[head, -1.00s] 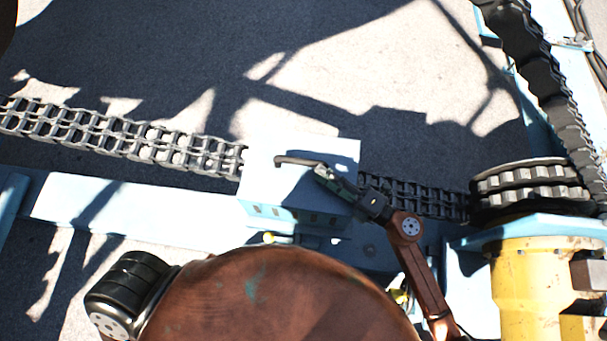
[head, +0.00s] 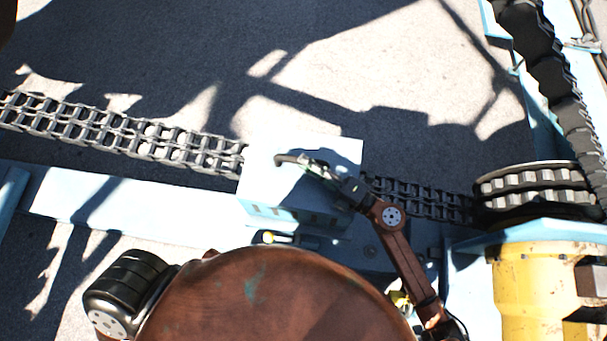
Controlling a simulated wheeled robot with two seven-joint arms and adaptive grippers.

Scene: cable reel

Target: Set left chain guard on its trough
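The chain guard (head: 262,180) is a pale blue box with a dark bar handle (head: 284,158) on top and a row of slots low on its near face. It sits across the line of the chain (head: 130,135), which shows on both sides of it. I cannot tell whether it rests on its trough or is just above; the trough under it is hidden. My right gripper (head: 318,167) comes in from the lower right and is at the handle's right part. Whether its fingers are closed on the bar is too small to tell. My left gripper is not in view.
A pale blue beam (head: 130,210) runs along the near side of the chain. A sprocket (head: 535,188) and a yellow motor housing (head: 525,280) stand at the right. Shadowed ground beyond is open.

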